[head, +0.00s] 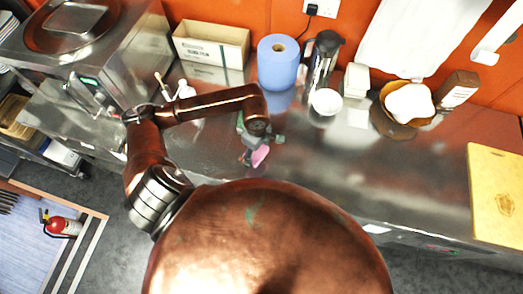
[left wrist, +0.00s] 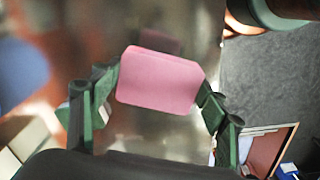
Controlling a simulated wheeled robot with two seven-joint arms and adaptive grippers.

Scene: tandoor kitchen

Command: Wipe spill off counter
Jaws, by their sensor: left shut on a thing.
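My left gripper (head: 252,147) is shut on a pink sponge (head: 260,156) above the steel counter (head: 330,165), near its front edge. In the left wrist view, the green fingers (left wrist: 157,86) grip the sponge (left wrist: 158,77) from both sides. A darker pink reflection lies just behind it on the shiny surface. I cannot tell whether the sponge touches the counter. No spill can be made out clearly; reflections blur the surface. My right gripper is not in view.
A blue paper roll (head: 278,66), a dark flask (head: 322,58), a white cup (head: 326,101), a cardboard box (head: 211,46) and a bowl (head: 397,117) stand along the back. A yellow board (head: 497,195) lies at right. The front middle counter is mostly clear.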

